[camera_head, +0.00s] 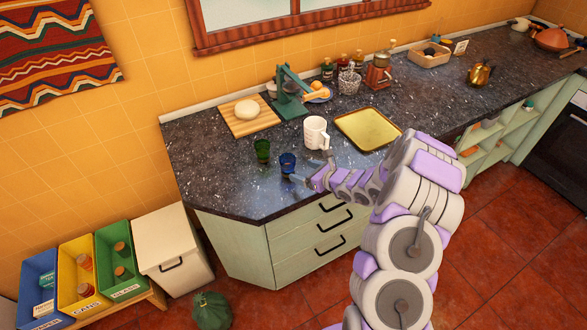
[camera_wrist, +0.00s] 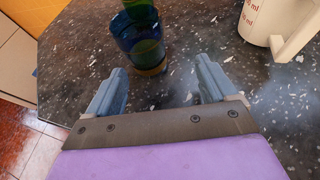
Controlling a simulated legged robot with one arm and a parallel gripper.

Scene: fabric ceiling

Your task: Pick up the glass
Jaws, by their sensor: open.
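A dark blue glass (camera_head: 287,162) stands upright on the dark speckled countertop (camera_head: 225,185), near its front left part. A green glass (camera_head: 262,150) stands just behind and left of it. In the wrist view the blue glass (camera_wrist: 146,45) is just beyond my fingertips, left of the middle of the gap, with the green glass (camera_wrist: 136,8) partly hidden behind it. My gripper (camera_wrist: 162,68) is open and empty, low over the counter. In the head view my gripper (camera_head: 300,174) is at the right and front of the blue glass.
A white measuring cup (camera_head: 316,132) stands right of the glasses and also shows in the wrist view (camera_wrist: 268,22). A yellow tray (camera_head: 367,129) lies farther right. A cutting board (camera_head: 249,117) and a green appliance (camera_head: 288,95) are behind. Counter left of the glasses is clear.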

